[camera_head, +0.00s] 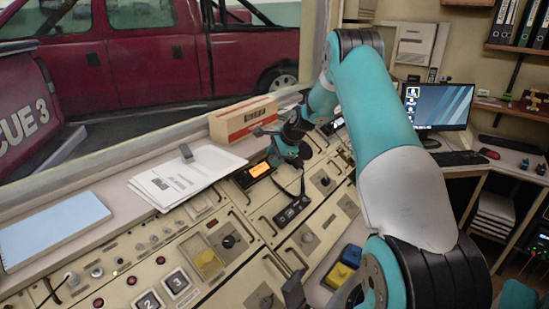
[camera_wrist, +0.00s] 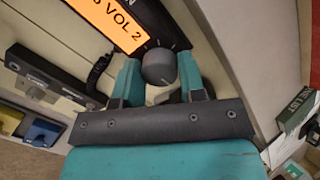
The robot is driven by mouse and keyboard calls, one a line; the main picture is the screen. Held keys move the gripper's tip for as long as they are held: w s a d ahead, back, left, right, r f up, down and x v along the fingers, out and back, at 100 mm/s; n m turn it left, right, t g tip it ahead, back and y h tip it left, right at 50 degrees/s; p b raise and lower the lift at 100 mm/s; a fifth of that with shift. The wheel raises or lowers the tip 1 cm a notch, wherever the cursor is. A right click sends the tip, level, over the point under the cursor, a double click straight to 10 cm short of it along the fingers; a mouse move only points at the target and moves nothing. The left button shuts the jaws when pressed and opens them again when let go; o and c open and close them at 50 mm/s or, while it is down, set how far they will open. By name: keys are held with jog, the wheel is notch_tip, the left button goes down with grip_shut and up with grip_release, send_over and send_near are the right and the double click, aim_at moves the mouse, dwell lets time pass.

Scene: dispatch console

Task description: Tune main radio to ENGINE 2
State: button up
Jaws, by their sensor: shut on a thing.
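The main radio is a dark unit with a lit orange display (camera_head: 260,171) set in the beige console in the head view. In the wrist view its orange display (camera_wrist: 112,22) is cut off by the frame, and "VOL 2" can be read at the end of its text. A round dark grey knob (camera_wrist: 158,66) sits on the radio's face beside the display. My gripper (camera_wrist: 160,76) has one teal finger on each side of this knob and is shut on it. In the head view my wrist covers the knob and the fingertips.
A coiled black cord (camera_wrist: 100,72) runs close beside my left finger. A cardboard box (camera_head: 242,118) and stacked papers (camera_head: 187,178) lie on the ledge behind the console. Switches and knobs fill the panel. A monitor (camera_head: 437,107) stands at the right.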

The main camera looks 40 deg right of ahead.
jog(key=shift+n+g+b, duration=0.3)
jog(key=shift+n+b, duration=0.6)
jog(key=shift+n, duration=2.1)
jog(key=o, duration=0.9)
jog(key=shift+o, duration=0.2)
jog(key=shift+r, duration=0.1)
jog(key=b+v, duration=0.2)
jog(key=v, duration=1.5)
jog(key=shift+s+a, duration=0.25)
jog(key=shift+a, duration=0.05)
jog(key=shift+r, duration=0.1)
